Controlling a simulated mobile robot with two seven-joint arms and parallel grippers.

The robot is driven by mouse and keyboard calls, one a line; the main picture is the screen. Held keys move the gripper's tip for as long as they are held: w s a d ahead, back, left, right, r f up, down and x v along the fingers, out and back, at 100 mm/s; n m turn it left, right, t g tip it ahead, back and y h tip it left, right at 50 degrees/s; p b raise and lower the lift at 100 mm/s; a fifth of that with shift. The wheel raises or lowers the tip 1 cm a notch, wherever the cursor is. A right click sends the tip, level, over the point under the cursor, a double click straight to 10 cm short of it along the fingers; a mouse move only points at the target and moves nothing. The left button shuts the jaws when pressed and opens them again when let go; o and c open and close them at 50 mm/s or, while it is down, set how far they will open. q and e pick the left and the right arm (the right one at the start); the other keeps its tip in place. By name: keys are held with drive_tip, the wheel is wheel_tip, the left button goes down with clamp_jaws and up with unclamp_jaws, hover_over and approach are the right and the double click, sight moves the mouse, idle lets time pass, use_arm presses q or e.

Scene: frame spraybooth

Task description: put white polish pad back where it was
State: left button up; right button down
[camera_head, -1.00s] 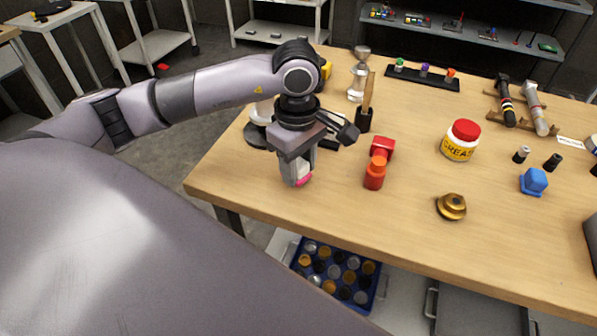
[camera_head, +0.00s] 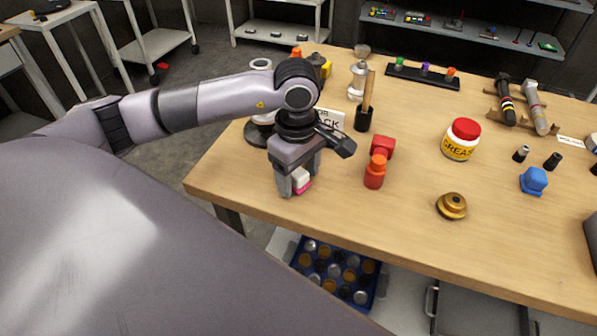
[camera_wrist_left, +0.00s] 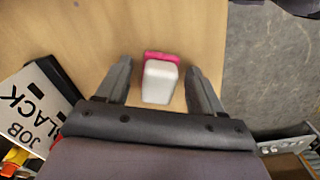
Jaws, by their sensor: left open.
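The white polish pad, a white block with a pink base, sits by the table's near left edge in the head view (camera_head: 303,180). It also shows in the left wrist view (camera_wrist_left: 160,82), with its pink end away from the palm. My left gripper (camera_head: 299,183) is open over it. In the left wrist view, my left gripper's fingers (camera_wrist_left: 157,70) stand on both sides of the pad, with a visible gap at each side. The pad appears to rest on the tabletop (camera_head: 340,215). My right gripper is not in view.
A red bottle (camera_head: 375,172) and a red block (camera_head: 382,147) stand to the right of the gripper. A sign (camera_wrist_left: 32,103) reading "JOB BLACK" is beside it. Farther right are a brass part (camera_head: 452,206) and a grease jar (camera_head: 461,139). The front middle of the table is clear.

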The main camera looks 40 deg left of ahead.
sight(298, 173)
use_arm(q)
wheel_tip(298, 173, up, 12)
drive_tip(key=b, duration=0.1)
drive_tip(key=shift+s, duration=0.1)
idle(0.7)
